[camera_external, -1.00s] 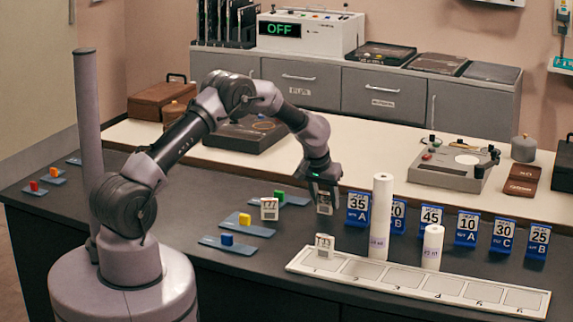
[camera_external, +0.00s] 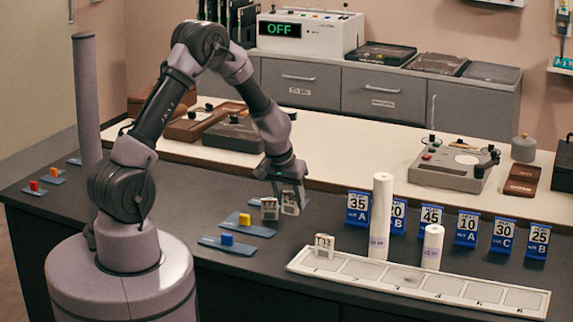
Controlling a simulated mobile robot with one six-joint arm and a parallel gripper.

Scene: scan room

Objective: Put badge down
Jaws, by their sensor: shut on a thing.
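My gripper (camera_external: 287,191) is shut on a small white-and-grey badge (camera_external: 290,204) with dark print. It holds the badge upright, low over or at the dark counter (camera_external: 330,228); I cannot tell whether the badge touches anything. A second, similar badge (camera_external: 269,210) stands just left of the held one, on the counter side. A third badge (camera_external: 324,245) stands at the left end of the white slotted tray (camera_external: 470,300). A blue plate (camera_external: 304,200) shows partly behind my gripper, and its green block is hidden by the gripper.
Blue plates carry a yellow block (camera_external: 245,219) and a blue block (camera_external: 227,239). Two white cylinders (camera_external: 381,220) (camera_external: 432,247) stand right, before several blue number cards (camera_external: 358,208).

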